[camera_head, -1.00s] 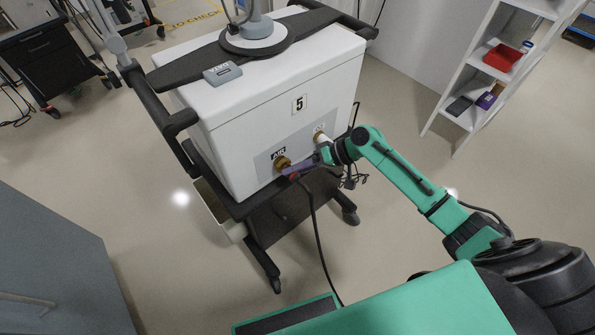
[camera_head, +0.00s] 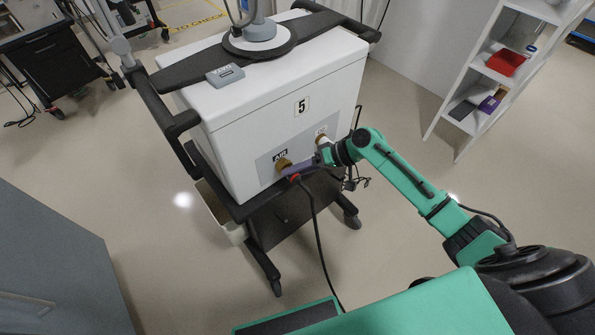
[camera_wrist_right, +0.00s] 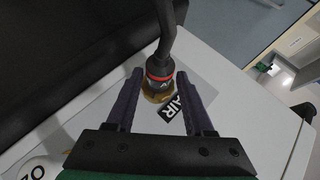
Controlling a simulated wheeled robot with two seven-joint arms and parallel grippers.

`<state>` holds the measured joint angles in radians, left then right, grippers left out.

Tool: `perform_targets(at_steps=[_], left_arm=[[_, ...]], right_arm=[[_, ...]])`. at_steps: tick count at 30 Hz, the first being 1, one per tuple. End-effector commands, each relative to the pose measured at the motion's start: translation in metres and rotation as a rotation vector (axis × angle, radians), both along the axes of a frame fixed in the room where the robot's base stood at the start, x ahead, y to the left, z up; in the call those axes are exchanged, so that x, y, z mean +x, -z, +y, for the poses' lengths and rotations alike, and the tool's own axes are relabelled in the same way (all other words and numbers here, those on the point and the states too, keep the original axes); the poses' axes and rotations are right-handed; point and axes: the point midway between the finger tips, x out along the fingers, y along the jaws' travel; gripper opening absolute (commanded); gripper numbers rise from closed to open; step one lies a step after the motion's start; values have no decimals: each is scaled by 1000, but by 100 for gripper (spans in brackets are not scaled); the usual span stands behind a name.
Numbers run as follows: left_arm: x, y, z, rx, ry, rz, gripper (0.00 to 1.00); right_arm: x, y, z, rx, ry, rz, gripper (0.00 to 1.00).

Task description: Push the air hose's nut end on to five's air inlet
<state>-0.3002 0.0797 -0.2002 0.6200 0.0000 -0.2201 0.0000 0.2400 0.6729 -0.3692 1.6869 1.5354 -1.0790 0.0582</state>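Ventilator five (camera_head: 235,120) is a white box on a cart, with a "5" label on its front. Its brass air inlet (camera_head: 283,164) is beside the AIR label; the inlet also shows in the right wrist view (camera_wrist_right: 155,96). The black air hose (camera_head: 318,235) hangs below. Its nut end (camera_wrist_right: 159,68), with a red ring, is in line with the brass inlet and overlaps it; how far on it is cannot be told. My right gripper (camera_wrist_right: 159,77) is open, its fingers either side of the nut end with gaps showing. My left gripper is not in view.
A second, pale inlet (camera_head: 322,141) sits right of the air inlet, close to my right wrist. Dark cart handles (camera_head: 180,123) frame the ventilator's left side. A white shelf (camera_head: 478,75) stands at the right. The floor around the cart is mostly clear.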

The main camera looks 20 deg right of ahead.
Motion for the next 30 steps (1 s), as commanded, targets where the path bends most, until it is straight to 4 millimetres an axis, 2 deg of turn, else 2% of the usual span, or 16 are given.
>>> perform_targets(at_steps=[10,14,17,25,30], left_arm=[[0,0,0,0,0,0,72],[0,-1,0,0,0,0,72],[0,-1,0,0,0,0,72],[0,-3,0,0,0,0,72],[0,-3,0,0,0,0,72]], right_arm=[[-2,1,-1,-3,-2,5,73],[-3,-4,-9,-4,1,4,73],[-9,-14,-24,-5,-1,5,73],[-28,-57,-85,-6,1,5,73],[-37,-75,-110,-4,-2,5,73]])
